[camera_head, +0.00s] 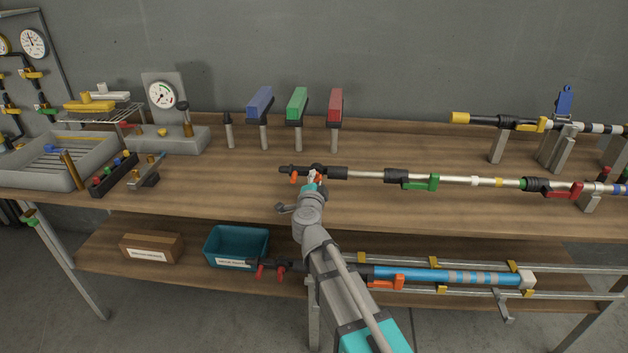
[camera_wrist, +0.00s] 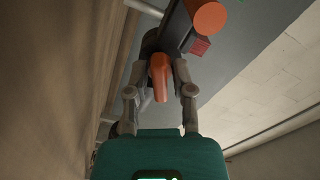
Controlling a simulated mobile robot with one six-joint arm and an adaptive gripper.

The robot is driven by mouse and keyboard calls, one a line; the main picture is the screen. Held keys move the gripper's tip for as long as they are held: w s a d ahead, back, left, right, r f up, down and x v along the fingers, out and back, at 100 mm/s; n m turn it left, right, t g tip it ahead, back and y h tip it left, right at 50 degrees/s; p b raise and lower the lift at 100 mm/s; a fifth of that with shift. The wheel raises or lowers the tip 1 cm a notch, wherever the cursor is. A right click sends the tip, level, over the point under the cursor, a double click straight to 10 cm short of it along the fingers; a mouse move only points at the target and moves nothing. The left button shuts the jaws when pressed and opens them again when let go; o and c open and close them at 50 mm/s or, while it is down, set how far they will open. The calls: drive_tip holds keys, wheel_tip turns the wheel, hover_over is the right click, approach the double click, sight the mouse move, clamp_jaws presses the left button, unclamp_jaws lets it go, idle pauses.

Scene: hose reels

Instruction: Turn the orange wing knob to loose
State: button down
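A dark clamp head at the left end of a long silver pole on the upper bench carries orange parts. In the wrist view, an orange wing knob (camera_wrist: 160,76) stands between the two grey fingers of my gripper (camera_wrist: 161,82). The fingers flank it, with narrow gaps seeming to remain on both sides, so my gripper looks open around it. In the head view my gripper (camera_head: 312,182) is at the clamp head, and an orange part (camera_head: 319,178) shows beside its tip. My arm hides some of the contact there.
Another orange part (camera_head: 293,178) sits just left. The pole (camera_head: 366,174) runs right, with a green lever (camera_head: 421,183) and red lever (camera_head: 563,190). Blue, green and red blocks on posts stand behind. A blue pole (camera_head: 450,277) and teal bin (camera_head: 236,246) are on the lower shelf.

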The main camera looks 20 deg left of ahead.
drive_tip(key=shift+m, duration=1.5)
drive_tip(key=c, duration=0.7)
unclamp_jaws()
drive_tip(key=v, duration=1.2)
drive_tip(key=shift+s+a, duration=0.1)
drive_tip(key=shift+f, duration=0.1)
